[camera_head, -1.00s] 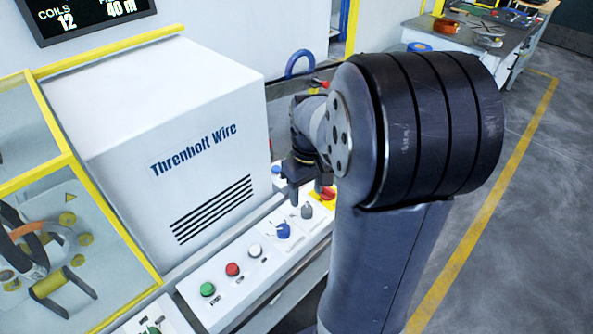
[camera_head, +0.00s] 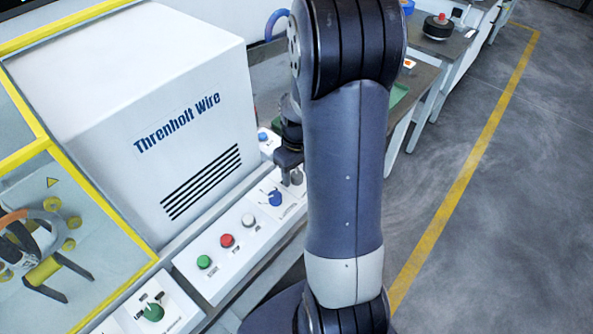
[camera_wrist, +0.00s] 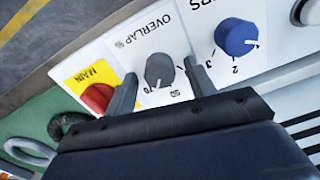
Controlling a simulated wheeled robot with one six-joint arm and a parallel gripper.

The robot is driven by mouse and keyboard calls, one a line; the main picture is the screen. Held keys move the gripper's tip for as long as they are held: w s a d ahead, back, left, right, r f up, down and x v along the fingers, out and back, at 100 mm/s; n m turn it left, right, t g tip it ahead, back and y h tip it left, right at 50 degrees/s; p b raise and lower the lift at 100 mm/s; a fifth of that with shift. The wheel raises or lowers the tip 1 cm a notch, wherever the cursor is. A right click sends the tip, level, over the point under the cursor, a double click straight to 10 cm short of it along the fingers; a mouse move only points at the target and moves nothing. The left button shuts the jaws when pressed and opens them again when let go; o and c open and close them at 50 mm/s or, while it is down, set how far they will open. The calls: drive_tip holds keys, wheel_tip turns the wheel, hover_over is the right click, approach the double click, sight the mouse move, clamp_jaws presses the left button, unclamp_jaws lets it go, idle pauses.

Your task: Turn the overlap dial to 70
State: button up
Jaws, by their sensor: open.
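The overlap dial (camera_wrist: 159,70) is a grey knob on a white plate marked "OVERLAP %" in the wrist view. A white pointer line shows on its lower side, near small scale numbers that are partly hard to read. My gripper (camera_wrist: 160,82) is open, with one finger on each side of the dial; I cannot tell whether either finger touches it. In the head view the grey dial (camera_head: 297,177) shows partly beside my gripper (camera_head: 287,172), and my arm hides the area to its right.
A blue dial (camera_wrist: 236,37) is close beside the overlap plate, and a red main switch on yellow (camera_wrist: 97,97) is on the other side. White (camera_head: 248,220), red (camera_head: 227,240) and green (camera_head: 204,262) buttons line the panel. The white machine housing (camera_head: 150,110) stands behind.

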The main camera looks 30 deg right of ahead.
sight(298, 173)
drive_tip(key=shift+f, duration=0.1)
drive_tip(key=shift+c, duration=0.5)
drive_tip(key=c, duration=0.9)
drive_tip(key=shift+o, duration=0.2)
drive_tip(key=shift+m+b, duration=0.35)
drive_tip(key=shift+m, duration=2.05)
drive_tip(key=o, duration=1)
drive_tip(key=shift+c, duration=0.2)
wheel_tip(298, 173, up, 11)
drive_tip(key=shift+d, duration=0.15)
